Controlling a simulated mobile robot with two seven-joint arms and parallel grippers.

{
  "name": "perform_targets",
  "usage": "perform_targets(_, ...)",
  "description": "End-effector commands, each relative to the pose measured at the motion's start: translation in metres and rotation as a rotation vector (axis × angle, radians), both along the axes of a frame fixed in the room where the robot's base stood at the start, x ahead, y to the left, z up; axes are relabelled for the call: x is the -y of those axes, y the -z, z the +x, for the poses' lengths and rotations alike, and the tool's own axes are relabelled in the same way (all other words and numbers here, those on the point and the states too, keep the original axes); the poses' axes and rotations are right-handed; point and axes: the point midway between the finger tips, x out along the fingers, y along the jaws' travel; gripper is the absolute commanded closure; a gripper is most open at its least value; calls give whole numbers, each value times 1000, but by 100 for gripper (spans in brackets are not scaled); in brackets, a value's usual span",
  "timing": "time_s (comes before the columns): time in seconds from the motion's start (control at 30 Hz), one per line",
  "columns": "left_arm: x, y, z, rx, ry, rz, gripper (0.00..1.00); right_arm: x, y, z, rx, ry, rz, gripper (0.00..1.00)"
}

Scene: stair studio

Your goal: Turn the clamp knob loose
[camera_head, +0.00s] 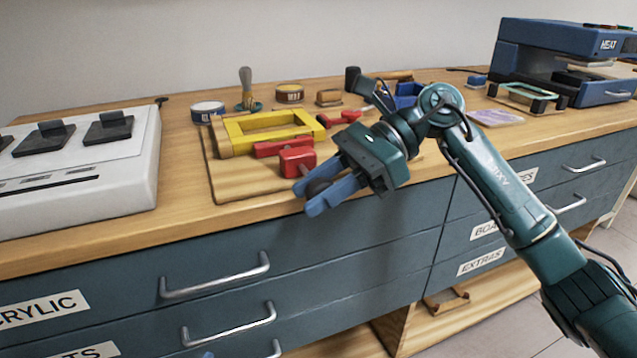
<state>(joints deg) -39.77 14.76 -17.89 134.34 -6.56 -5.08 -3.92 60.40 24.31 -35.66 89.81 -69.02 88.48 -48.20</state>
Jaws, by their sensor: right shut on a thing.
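A red clamp (297,161) sits on the wooden board at the front edge of the bench, in front of a yellow frame (232,137). Its dark round knob (317,187) sticks out over the bench's front edge. My right gripper (318,196) comes in from the right, with its blue fingers shut on the knob, one finger on each side. The fingers hide part of the knob.
A white switch unit (90,165) stands at the left. A tin (208,111), a brush (246,88) and small items stand behind the board (225,187). A blue heat press (545,60) is at the back right. Drawer handles (215,283) stick out below the bench.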

Motion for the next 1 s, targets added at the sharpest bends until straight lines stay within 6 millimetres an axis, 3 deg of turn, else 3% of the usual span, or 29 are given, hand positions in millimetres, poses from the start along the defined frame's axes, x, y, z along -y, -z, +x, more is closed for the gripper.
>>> perform_targets(0.3, -2, -1, -1, -54, -18, -8, 56, 0, 3, -6, 29, -22, -131, 92)
perform_targets(0.8, -2, 0, 0, -68, -22, -8, 56, 0, 5, -6, 35, -24, -154, 92)
perform_targets(0.83, -2, 0, 0, -68, -22, -8, 56, 0, 5, -6, 35, -24, -154, 68)
perform_targets(1.0, -3, 0, -1, -65, -19, -5, 56, 0, 4, -6, 37, -23, -152, 56)
